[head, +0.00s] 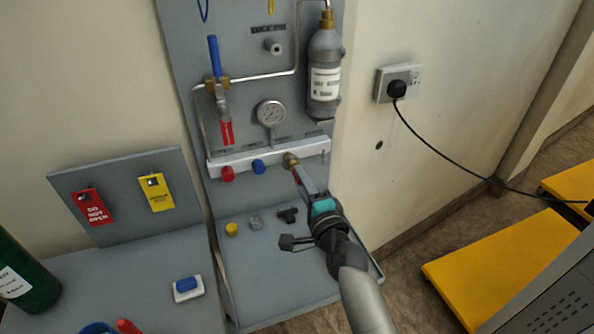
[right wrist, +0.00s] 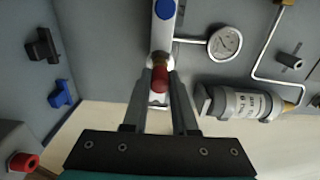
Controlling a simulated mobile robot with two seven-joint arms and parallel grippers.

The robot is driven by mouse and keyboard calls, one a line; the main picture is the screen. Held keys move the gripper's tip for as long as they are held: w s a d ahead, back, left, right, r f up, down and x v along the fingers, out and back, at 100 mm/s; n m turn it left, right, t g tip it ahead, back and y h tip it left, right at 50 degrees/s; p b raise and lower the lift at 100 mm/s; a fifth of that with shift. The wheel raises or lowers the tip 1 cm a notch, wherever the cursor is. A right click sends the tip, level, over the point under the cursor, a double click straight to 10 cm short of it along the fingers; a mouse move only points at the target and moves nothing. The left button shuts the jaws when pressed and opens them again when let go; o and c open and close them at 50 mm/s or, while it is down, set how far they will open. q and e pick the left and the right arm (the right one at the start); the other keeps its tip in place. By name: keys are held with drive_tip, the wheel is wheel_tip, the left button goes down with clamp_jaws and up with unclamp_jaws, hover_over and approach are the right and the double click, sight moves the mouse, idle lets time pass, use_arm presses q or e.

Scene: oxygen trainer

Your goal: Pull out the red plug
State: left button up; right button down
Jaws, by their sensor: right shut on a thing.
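The red plug (right wrist: 160,79) shows between the fingertips of my right gripper (right wrist: 160,88) in the right wrist view. My right gripper, also in the head view (head: 296,170), is shut on it. The plug lies in line with a brass fitting (head: 290,159) on the pale manifold bar (head: 315,149); I cannot tell how deep it sits. In the head view the fingers hide most of the plug. A second red cap (head: 227,174) and a blue cap (head: 259,167) sit further left on the bar. My left gripper is not in view.
A pressure gauge (head: 270,113) and a grey bottle (head: 325,75) are mounted above the bar. Small yellow (head: 231,229) and black (head: 287,215) fittings are below it. A black cable (head: 450,160) hangs at right from a wall socket (head: 386,76).

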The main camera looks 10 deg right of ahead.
drive_tip(key=shift+s+d+p, duration=0.25)
drive_tip(key=shift+s+p, duration=0.05)
drive_tip(key=shift+s, duration=0.8)
drive_tip(key=shift+s+d+p, duration=0.2)
drive_tip(key=shift+s+p, duration=0.05)
drive_tip(key=shift+s, duration=0.8)
